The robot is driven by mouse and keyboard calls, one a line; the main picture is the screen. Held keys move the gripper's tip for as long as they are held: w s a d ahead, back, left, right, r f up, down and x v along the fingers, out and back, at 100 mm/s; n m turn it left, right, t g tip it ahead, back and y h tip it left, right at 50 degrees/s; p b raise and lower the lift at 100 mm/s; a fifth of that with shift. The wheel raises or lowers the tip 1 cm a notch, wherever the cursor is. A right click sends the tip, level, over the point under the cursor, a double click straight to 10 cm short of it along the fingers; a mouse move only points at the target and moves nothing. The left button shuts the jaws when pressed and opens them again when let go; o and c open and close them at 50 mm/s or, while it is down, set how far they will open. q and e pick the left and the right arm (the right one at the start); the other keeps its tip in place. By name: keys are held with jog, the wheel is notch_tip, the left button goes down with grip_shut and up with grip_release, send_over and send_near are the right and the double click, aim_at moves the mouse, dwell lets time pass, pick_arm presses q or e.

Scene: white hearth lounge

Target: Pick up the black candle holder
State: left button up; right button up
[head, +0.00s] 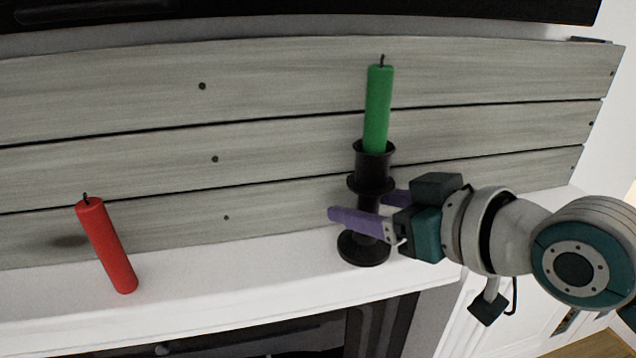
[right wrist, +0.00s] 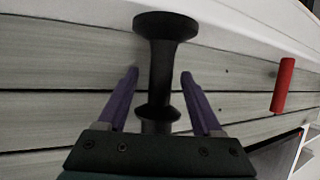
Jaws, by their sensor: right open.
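The black candle holder (head: 364,249) stands upright on the white mantel, with a green candle (head: 378,110) in its top cup. My right gripper (head: 356,206) reaches in from the right at the height of the holder's stem. Its purple fingers are open, one on each side of the stem. In the right wrist view the holder (right wrist: 160,65) runs between the two spread fingers (right wrist: 158,82), with a visible gap on both sides. The green candle is hidden in that view. My left gripper is not in view.
A red candle (head: 108,246) stands on the white mantel (head: 220,282) at the left, well apart from the holder; it also shows in the right wrist view (right wrist: 283,85). Grey wooden planks (head: 270,130) rise close behind. The mantel's front drops to a dark fireplace opening.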

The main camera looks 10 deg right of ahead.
jog(key=shift+c, duration=0.4)
grip_shut()
jog(key=shift+r, duration=0.1)
dwell(0.8)
